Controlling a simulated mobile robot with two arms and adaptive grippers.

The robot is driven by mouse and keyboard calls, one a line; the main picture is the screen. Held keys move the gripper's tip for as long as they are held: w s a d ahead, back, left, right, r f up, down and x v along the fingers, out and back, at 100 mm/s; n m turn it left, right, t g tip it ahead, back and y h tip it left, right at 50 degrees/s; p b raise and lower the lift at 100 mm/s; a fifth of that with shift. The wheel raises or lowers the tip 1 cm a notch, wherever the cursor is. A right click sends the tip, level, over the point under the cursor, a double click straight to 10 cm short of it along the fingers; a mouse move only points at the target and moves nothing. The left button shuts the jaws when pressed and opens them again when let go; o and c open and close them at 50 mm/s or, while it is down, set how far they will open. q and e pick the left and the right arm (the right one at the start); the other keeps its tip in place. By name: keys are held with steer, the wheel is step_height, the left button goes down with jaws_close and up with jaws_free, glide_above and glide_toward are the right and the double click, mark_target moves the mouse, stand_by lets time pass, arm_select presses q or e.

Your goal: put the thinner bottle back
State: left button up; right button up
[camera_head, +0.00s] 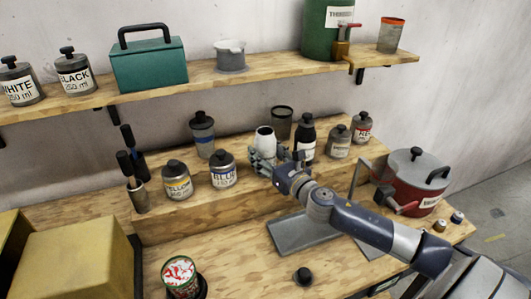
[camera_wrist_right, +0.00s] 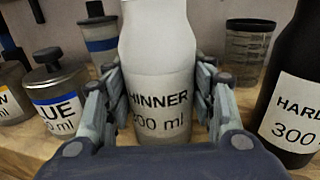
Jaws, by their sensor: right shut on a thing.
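The thinner bottle is white with a label reading THINNER (camera_wrist_right: 160,75), and its upper part shows in the head view (camera_head: 265,137). My right gripper (camera_head: 262,162) is shut around it, with a finger on each side in the right wrist view (camera_wrist_right: 158,105). The bottle is upright over the raised wooden shelf (camera_head: 185,212), between the blue paint jar (camera_head: 223,170) and the black hardener bottle (camera_head: 305,138). I cannot tell whether its base touches the shelf. My left gripper is not in view.
A grey cup (camera_head: 281,122) stands behind the bottle. A small black cap (camera_head: 303,276) and an open paint can (camera_head: 180,277) are on the lower bench. A red pot (camera_head: 411,182) stands at the right. The upper shelf (camera_head: 200,76) holds several containers.

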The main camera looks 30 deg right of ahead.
steer(key=shift+f, duration=0.1)
steer(key=o, duration=1.4)
steer(key=shift+s, duration=0.55)
steer(key=shift+s+a+b, duration=0.1)
steer(key=shift+s+b, duration=1.3)
steer(key=shift+s, duration=4.1)
